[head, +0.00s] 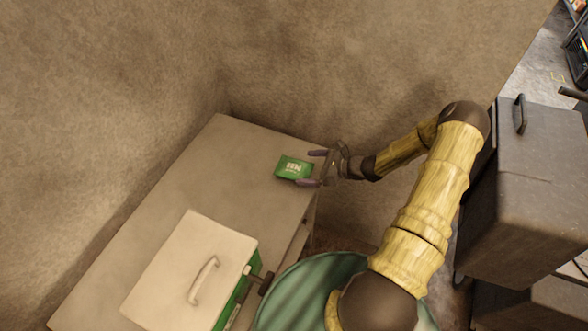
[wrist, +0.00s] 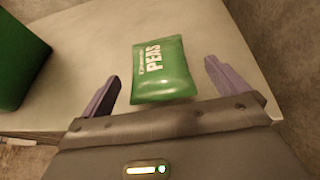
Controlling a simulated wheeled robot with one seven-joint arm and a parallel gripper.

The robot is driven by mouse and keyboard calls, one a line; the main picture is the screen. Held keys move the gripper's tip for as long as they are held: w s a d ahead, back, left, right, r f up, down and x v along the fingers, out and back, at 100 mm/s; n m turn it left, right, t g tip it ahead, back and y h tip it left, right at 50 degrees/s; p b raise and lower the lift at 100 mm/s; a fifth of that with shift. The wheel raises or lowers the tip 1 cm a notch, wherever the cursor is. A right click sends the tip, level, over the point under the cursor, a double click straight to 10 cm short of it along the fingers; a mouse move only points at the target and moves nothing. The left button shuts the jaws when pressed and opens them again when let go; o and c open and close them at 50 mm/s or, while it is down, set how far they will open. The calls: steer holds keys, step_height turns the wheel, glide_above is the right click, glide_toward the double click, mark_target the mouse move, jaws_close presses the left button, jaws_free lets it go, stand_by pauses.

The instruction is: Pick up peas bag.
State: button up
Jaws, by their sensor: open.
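The peas bag (head: 293,167) is a small green packet with white lettering. It lies flat on the pale table top near its right edge in the head view. In the wrist view the bag (wrist: 160,75) lies ahead of my gripper, between the lines of its two fingers. My gripper (head: 317,168) is at the table's right edge, beside the bag. Its two purple fingers (wrist: 161,82) are spread apart, with nothing held. The bag's near edge reaches close to the gripper's palm; whether a finger touches it I cannot tell.
The pale table (head: 165,182) has bare room left of the bag. A green box with a white handled lid (head: 195,265) stands on its near part; its green side (wrist: 18,65) shows in the wrist view. Walls rise behind. A dark cabinet (head: 530,185) stands at right, a teal round object (head: 300,300) below.

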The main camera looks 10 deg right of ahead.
mark_target(302, 167)
steer(key=b+x, duration=0.1)
steer(key=x, duration=0.3)
steer(key=shift+s+a, duration=0.1)
steer(key=shift+a, duration=0.1)
steer(key=shift+w+a+f+b, duration=0.15)
steer(key=shift+w+a+b, duration=0.15)
steer(key=shift+a, duration=0.1)
steer(key=shift+s, duration=0.1)
steer(key=c, duration=1.2)
